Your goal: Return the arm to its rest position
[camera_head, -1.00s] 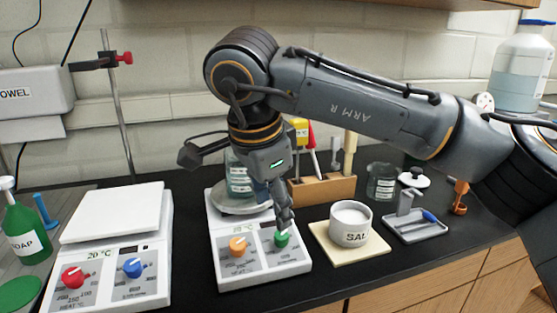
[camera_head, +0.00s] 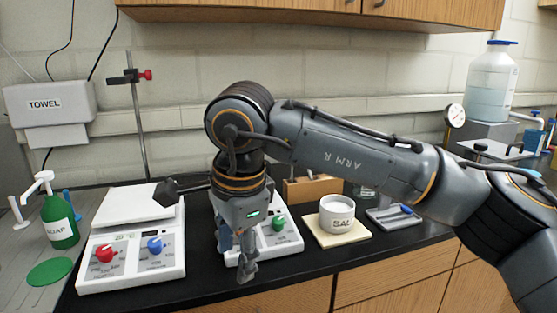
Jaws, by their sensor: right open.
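My right arm comes in from the right across the middle of the head view, marked "ARM R". Its right gripper (camera_head: 246,270) points down, open and empty, in front of the right-hand hot plate (camera_head: 284,240). It covers the left part of that hot plate, including one of its knobs; the green knob (camera_head: 278,224) shows. From this view I cannot tell how far the fingers are from the hot plate or the bench edge. My left gripper is out of view.
A second hot plate (camera_head: 137,208) with red and blue knobs stands at left, near a green soap bottle (camera_head: 60,222). A bowl labelled "SAL" (camera_head: 338,216) sits on a pale board (camera_head: 313,233). A grey tray (camera_head: 394,219) is right of it. Wooden cabinets hang above.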

